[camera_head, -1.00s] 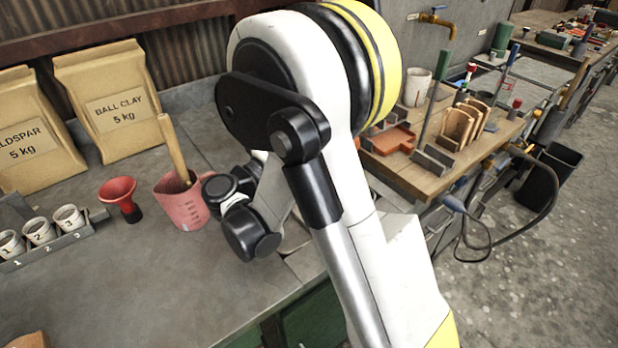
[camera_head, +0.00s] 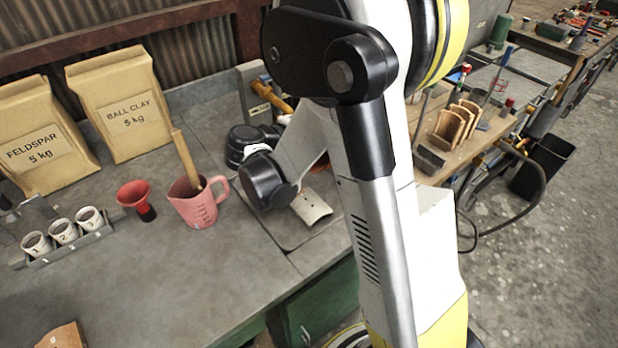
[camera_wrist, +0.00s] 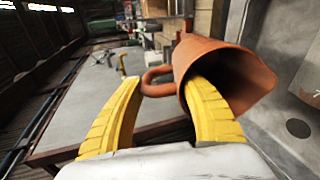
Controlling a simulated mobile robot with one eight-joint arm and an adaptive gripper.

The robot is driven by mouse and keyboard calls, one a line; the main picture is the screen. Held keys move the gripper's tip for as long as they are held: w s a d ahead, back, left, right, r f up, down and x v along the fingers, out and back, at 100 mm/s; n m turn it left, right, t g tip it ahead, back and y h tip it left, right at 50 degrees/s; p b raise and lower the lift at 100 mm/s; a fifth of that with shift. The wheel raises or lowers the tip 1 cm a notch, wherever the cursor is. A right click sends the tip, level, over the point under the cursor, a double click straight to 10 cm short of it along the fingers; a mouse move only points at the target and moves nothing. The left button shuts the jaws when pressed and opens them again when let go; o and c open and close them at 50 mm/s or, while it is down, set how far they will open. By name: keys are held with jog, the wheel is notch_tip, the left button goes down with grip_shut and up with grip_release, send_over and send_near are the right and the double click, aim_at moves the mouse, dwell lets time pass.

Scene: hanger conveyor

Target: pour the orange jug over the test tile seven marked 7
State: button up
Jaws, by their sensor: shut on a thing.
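The orange jug (camera_wrist: 212,48) is in the wrist view, with its dark mouth facing back toward the camera and its loop handle (camera_wrist: 153,86) on the left. My gripper (camera_wrist: 164,82) is shut on the jug; one yellow finger lies left of the handle and the other overlaps the mouth. In the head view my arm hides the gripper and most or all of the jug. At the right edge of the wrist view a tile marked 7 (camera_wrist: 311,94) is partly cut off. A pale curved tile (camera_head: 311,207) lies on the bench slab in the head view; its number is unreadable.
A pink jug (camera_head: 197,208) holding a wooden stick stands left of my arm. Beside it are a red funnel (camera_head: 137,198) and a rack of numbered cups (camera_head: 70,250). Two clay bags (camera_head: 125,105) stand behind. The front-left bench (camera_head: 165,290) is mostly clear.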

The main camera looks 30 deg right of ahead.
jog(key=shift+d+r+y+p, duration=0.45)
jog(key=shift+r+y+p, duration=0.05)
jog(key=shift+p, duration=0.65)
jog(key=d+y+p, duration=0.1)
jog(key=p, duration=0.1)
jog(key=d+y+p, duration=0.1)
jog(key=y+p, duration=0.1)
jog(key=shift+w+r+g, duration=0.2)
jog(key=shift+r+g, duration=0.1)
jog(key=shift+g, duration=0.1)
jog(key=shift+w+d+f+y+p, duration=0.1)
jog(key=shift+d+y+p, duration=0.1)
jog(key=shift+y+p, duration=0.3)
jog(key=shift+f, duration=0.15)
jog(key=shift+d+g+y+p, duration=0.25)
jog(key=shift+g+y+p, duration=0.05)
jog(key=shift+y+p, duration=0.35)
jog(key=shift+d+f+y+p, duration=0.15)
jog(key=shift+d+y+p, duration=0.05)
jog(key=shift+y+p, duration=0.3)
jog(key=shift+w+d+f+g+y, duration=0.1)
jog(key=shift+d+f+g+y, duration=0.15)
jog(key=shift+y, duration=0.3)
jog(key=shift+d+f+g+y, duration=0.1)
jog(key=shift+f+y, duration=0.2)
jog(key=shift+y, duration=0.2)
jog(key=shift+a+f, duration=0.15)
